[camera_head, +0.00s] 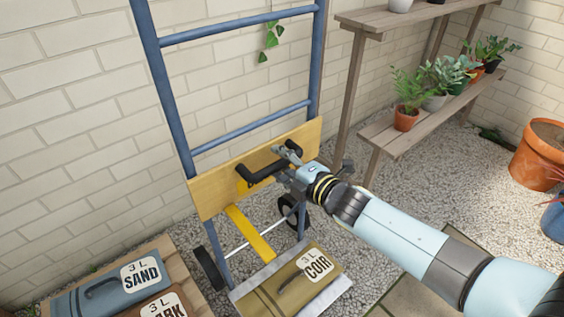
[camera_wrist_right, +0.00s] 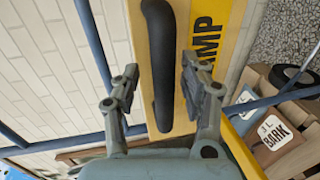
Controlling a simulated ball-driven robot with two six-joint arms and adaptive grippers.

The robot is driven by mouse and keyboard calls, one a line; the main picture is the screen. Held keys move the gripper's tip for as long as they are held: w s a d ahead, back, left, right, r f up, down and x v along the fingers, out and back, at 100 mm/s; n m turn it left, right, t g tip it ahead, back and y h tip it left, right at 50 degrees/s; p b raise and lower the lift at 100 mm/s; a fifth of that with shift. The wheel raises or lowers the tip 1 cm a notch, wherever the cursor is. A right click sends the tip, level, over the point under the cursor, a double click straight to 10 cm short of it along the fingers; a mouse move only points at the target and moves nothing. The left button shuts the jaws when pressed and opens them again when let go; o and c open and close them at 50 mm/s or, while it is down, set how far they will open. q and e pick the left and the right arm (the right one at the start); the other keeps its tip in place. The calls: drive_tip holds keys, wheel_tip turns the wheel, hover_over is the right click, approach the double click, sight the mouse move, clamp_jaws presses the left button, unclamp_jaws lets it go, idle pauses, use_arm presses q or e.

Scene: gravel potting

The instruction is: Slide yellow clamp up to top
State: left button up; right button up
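The clamp is a pale wood board (camera_head: 212,198) with yellow parts and a black handle (camera_head: 262,173), lying across the blue frame of an upright hand truck (camera_head: 180,110). It sits low, below the lower rung. In the right wrist view, the black handle (camera_wrist_right: 160,62) runs between the two fingers of my right gripper (camera_wrist_right: 157,92), with gaps on both sides. The fingers are open. In the head view, my right gripper (camera_head: 288,157) is at the handle's right end. My left gripper is out of view.
A coir box (camera_head: 270,298) stands on the truck's toe plate, below the clamp. Sand (camera_head: 90,297) and bark (camera_head: 160,308) boxes are at lower left. A wooden plant shelf (camera_head: 395,143) stands to the right. The frame above the clamp looks clear, with a vine (camera_head: 268,40) near the top.

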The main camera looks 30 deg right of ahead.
drive_tip(key=v, duration=1.2)
idle(0.3)
drive_tip(key=s+d+f+m+g+h, duration=0.1)
drive_tip(key=s+f+m+g, duration=0.25)
drive_tip(key=s+f, duration=0.55)
drive_tip(key=s+d+f+m+g+h, duration=0.2)
drive_tip(key=s+f+m+g, duration=0.3)
drive_tip(key=f, duration=0.8)
drive_tip(key=s+f+m+g, duration=0.2)
drive_tip(key=s+f+m, duration=0.1)
drive_tip(key=s, duration=0.6)
drive_tip(key=s+f+m+g, duration=0.2)
drive_tip(key=s+f+m, duration=0.2)
drive_tip(key=s, duration=0.5)
drive_tip(key=s+f+m+g, duration=0.2)
drive_tip(key=s+f+m, duration=0.2)
drive_tip(key=s, duration=0.4)
drive_tip(key=shift+s+p, duration=0.4)
drive_tip(key=shift+p, duration=0.05)
